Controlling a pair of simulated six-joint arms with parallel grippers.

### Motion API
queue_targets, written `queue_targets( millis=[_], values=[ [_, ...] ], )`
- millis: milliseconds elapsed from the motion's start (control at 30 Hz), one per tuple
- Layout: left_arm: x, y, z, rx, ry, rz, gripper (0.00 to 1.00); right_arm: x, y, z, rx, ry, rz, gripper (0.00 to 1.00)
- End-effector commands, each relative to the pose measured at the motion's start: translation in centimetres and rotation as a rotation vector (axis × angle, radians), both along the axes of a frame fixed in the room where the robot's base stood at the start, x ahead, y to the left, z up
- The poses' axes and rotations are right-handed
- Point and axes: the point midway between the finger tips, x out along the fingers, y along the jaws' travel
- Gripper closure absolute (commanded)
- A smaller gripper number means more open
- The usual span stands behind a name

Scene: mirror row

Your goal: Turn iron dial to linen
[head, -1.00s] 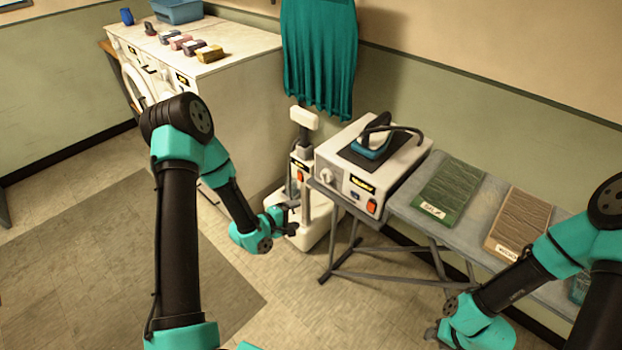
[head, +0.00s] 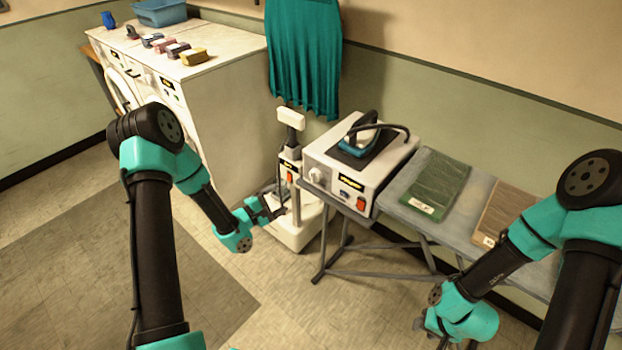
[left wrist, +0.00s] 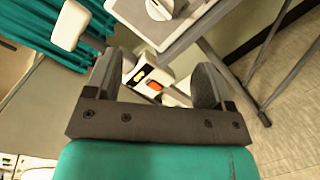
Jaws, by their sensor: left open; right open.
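The iron station (head: 350,172) is a white box on the near left end of the ironing board, with a teal iron (head: 356,140) resting on top. Its round white dial (head: 317,176) is on the left of the front face, and shows at the top of the left wrist view (left wrist: 160,8). I cannot read the dial's setting. My left gripper (head: 276,208) is open and empty, below and left of the dial, apart from it.
A white garment steamer (head: 296,232) with an upright post stands just behind my left gripper. A teal garment (head: 305,60) hangs above it. White machines (head: 222,110) stand at left; the floor in front is open.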

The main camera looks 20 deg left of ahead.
Motion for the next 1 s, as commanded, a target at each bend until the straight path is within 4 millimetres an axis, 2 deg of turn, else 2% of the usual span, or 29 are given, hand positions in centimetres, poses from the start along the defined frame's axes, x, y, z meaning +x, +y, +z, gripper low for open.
queue_targets(
  millis=[700,1000],
  values=[
    [10.1,-6.6,0.0,0.001,-0.002,-0.001,0.24,0.0,0.0,0.0,0.0,0.0,0.0,0.57],
    [12.7,-8.3,0.0,0.0,0.0,0.0,0.24,0.0,0.0,0.0,0.0,0.0,0.0,0.57]
  ],
)
